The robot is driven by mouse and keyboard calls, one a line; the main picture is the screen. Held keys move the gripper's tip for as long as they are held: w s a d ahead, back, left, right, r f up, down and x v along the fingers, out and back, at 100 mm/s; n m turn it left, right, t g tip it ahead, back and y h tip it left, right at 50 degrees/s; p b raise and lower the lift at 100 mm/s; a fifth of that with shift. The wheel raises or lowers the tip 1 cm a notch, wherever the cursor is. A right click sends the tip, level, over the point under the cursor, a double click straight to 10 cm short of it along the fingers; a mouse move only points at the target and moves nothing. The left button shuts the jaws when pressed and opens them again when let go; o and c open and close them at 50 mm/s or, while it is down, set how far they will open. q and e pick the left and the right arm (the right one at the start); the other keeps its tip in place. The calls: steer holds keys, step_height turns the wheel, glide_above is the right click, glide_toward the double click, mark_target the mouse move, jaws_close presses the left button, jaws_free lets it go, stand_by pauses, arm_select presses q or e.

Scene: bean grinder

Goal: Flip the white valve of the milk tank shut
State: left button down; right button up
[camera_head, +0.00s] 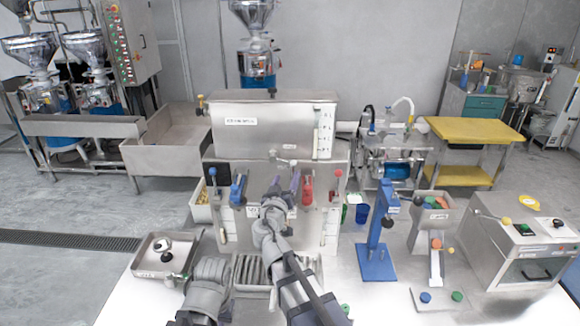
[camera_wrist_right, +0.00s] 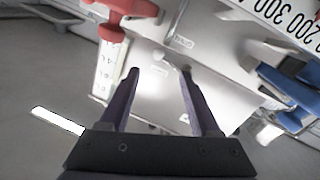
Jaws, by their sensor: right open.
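The steel tank machine (camera_head: 275,115) stands in the middle, with a blue lever (camera_head: 237,190) and a red lever (camera_head: 307,188) on its front. My right gripper (camera_head: 285,185) is open and in front of the panel between these levers. Its two purple fingers (camera_wrist_right: 158,85) are apart in the wrist view, with the steel panel (camera_wrist_right: 155,105) behind them. The red lever (camera_wrist_right: 112,20) and blue lever (camera_wrist_right: 285,95) flank the fingers there. Only part of my left arm shows, at lower left.
A steel tray (camera_head: 160,268) with small items is at the left. A slotted drip tray (camera_head: 235,290) lies below the machine. A blue stand (camera_head: 380,225), a hopper device (camera_head: 430,225) and a steel box machine (camera_head: 500,240) stand to the right.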

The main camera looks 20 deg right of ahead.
mark_target(292, 165)
steer(key=x, duration=0.8)
steer(key=shift+f, duration=0.2)
steer(key=shift+s, duration=0.1)
jaws_close()
steer(key=shift+r, duration=0.1)
stand_by(0.9)
